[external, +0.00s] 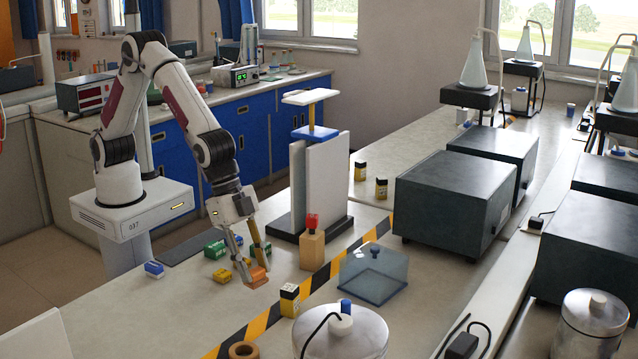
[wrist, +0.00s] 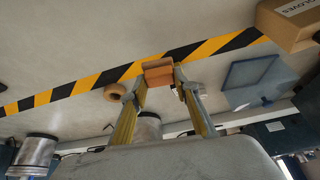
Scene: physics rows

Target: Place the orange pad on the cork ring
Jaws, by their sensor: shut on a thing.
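The orange pad (external: 258,276) is held between the fingertips of my gripper (external: 254,270), which is shut on it low over the bench. In the wrist view the pad (wrist: 158,73) sits between the two fingertips of my gripper (wrist: 157,84). Any gap beneath the pad is hard to judge. The cork ring (external: 243,351) lies at the bottom edge of the external view, partly cut off, across the bench from the pad. It also shows in the wrist view (wrist: 109,94), left of the gripper and apart from the pad.
Yellow-black tape (external: 318,283) crosses the bench. Near my gripper stand a wooden block with a red top (external: 312,245), a yellow-black box (external: 289,300), green boxes (external: 215,250) and a blue box (external: 154,269). A clear blue case (external: 373,275) and a metal canister (external: 341,335) lie beyond the tape.

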